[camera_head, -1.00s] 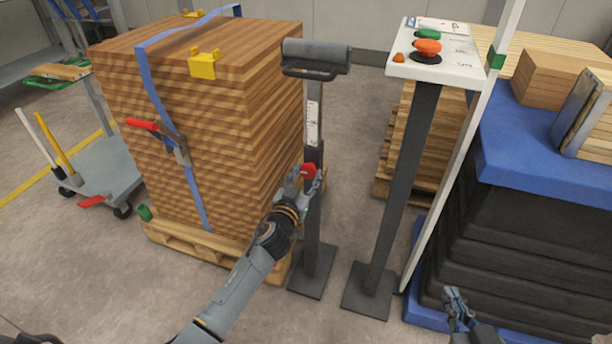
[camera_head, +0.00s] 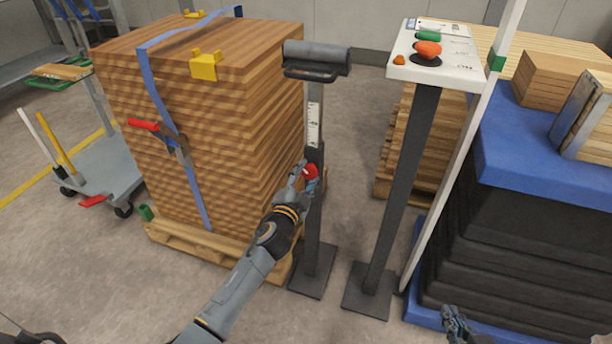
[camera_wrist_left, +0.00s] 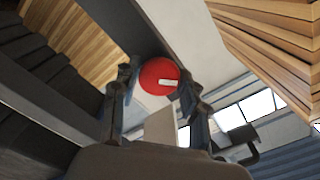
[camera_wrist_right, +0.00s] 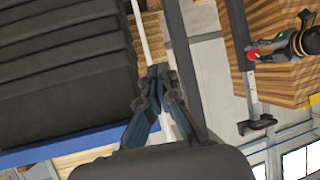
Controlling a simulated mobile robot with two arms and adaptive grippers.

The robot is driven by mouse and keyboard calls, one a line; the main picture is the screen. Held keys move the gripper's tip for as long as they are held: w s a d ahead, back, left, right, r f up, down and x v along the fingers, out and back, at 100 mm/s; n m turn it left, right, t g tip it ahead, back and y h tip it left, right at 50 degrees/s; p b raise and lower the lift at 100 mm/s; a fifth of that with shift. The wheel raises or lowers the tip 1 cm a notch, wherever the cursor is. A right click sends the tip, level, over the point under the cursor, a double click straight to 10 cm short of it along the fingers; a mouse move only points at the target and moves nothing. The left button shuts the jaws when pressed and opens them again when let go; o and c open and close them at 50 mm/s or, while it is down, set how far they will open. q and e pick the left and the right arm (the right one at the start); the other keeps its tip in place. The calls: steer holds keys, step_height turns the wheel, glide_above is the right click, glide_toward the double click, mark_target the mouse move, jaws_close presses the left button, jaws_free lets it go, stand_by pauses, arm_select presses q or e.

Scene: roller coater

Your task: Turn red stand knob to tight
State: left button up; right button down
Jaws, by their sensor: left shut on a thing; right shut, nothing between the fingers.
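The red knob (camera_head: 310,172) sits on the dark post of the roller stand (camera_head: 312,225), below a white scale strip. My left gripper (camera_head: 303,174) is shut on the knob, with its fingers on both sides of it. In the left wrist view the round red knob (camera_wrist_left: 159,76) with a white mark lies between the two fingertips (camera_wrist_left: 157,88). The mark lies nearly level in that view. My right gripper (camera_head: 455,318) is shut and empty at the lower right, far from the knob. Its closed fingertips show in the right wrist view (camera_wrist_right: 158,72).
A strapped wood stack (camera_head: 225,130) on a pallet stands just left of the stand. A control pedestal (camera_head: 402,190) with green and orange buttons stands to its right. A black stack with a blue top (camera_head: 545,125) fills the right side.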

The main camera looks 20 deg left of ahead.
arm_select(q)
steer(key=m, duration=0.4)
steer(key=shift+m, duration=0.3)
steer(key=shift+r+m, duration=0.1)
steer(key=shift+m, duration=2)
arm_select(e)
steer(key=shift+s+d+f+g, duration=0.35)
steer(key=shift+s+f+g, duration=0.25)
steer(key=shift+f, duration=0.1)
arm_select(q)
steer(key=shift+m, duration=0.3)
arm_select(e)
steer(key=shift+s+f, duration=0.15)
arm_select(q)
steer(key=o, duration=1.1)
steer(key=shift+o, duration=0.2)
steer(key=shift+s, duration=0.1)
arm_select(e)
steer(key=shift+a, duration=0.1)
arm_select(q)
steer(key=s, duration=1.2)
steer(key=shift+a, duration=0.2)
